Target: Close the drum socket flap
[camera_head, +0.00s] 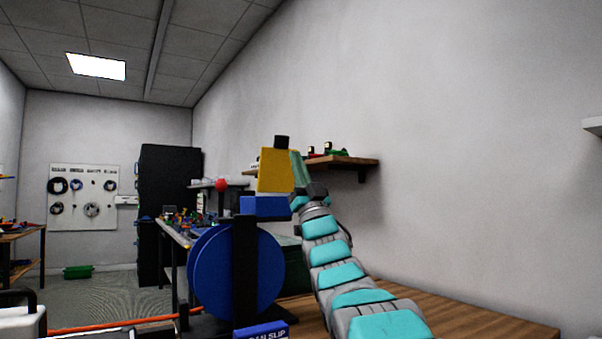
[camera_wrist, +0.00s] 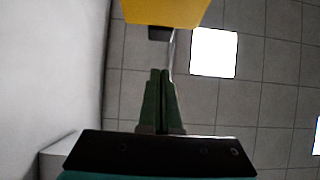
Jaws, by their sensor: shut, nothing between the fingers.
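The blue cable drum (camera_head: 212,275) stands upright on a black stand in the lower middle of the head view. A blue block (camera_head: 265,207) sits at its top. The yellow flap (camera_head: 275,172) stands raised above this block, with a dark piece on its upper edge. In the wrist view the yellow flap (camera_wrist: 165,11) crosses the top of the picture, beyond my fingertips. My gripper (camera_head: 295,154) points upward at the flap's right edge. In the wrist view its green fingers (camera_wrist: 162,72) are together and empty. Whether they touch the flap, I cannot tell.
A wooden wall shelf (camera_head: 345,162) with small items is behind my gripper. A wooden tabletop (camera_head: 470,318) lies at the lower right. A black cabinet (camera_head: 168,185) and a cluttered bench are farther back.

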